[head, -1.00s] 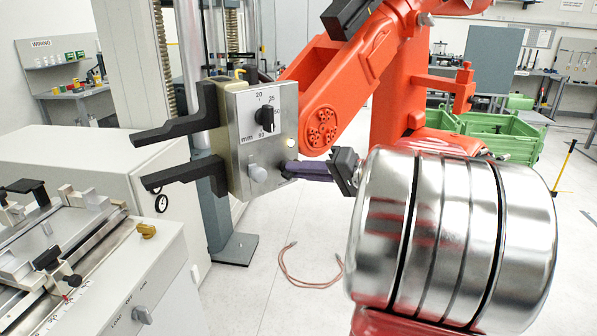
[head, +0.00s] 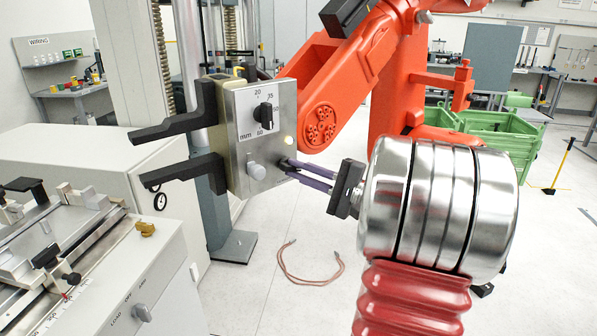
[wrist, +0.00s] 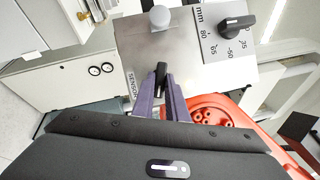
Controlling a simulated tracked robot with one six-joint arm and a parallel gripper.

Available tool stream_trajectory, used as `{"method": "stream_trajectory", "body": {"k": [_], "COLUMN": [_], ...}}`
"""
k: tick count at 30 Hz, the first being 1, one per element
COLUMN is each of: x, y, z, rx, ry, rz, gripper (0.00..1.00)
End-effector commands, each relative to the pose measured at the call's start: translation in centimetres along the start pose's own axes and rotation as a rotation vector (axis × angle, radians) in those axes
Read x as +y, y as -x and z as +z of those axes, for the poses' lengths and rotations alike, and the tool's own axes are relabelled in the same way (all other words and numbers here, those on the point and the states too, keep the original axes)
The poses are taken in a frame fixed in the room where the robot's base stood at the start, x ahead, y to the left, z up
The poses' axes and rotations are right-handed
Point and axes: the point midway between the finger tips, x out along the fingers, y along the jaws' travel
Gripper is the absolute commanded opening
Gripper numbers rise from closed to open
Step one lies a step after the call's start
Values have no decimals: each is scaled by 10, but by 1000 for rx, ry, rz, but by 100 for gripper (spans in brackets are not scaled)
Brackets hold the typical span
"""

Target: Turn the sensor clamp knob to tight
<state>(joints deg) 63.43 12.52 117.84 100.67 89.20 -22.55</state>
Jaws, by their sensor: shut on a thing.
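The sensor box (head: 243,140) is a grey metal block with two black arms, mounted on the column. The sensor clamp knob (wrist: 161,75) is a small black bar next to the "SENSOR" lettering in the wrist view. My gripper (wrist: 161,88) has its two purple fingers on either side of this knob, shut on it. In the head view my gripper (head: 290,165) reaches the box's lower right edge from the right. The fingers largely hide the knob there. I cannot read any tight or loose mark.
A black mm dial (head: 264,116) and a pale round knob (head: 256,171) sit on the box face. A bench with a metal fixture (head: 50,240) stands at the left. A cable (head: 308,275) lies on the floor. Green crates (head: 497,140) stand behind at the right.

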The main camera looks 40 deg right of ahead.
Motion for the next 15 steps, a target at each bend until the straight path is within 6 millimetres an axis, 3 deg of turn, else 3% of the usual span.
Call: {"method": "stream_trajectory", "body": {"k": [15], "x": [5], "y": [2], "z": [-3], "rx": [11], "ry": [-131], "rz": [-49], "gripper": [0]}}
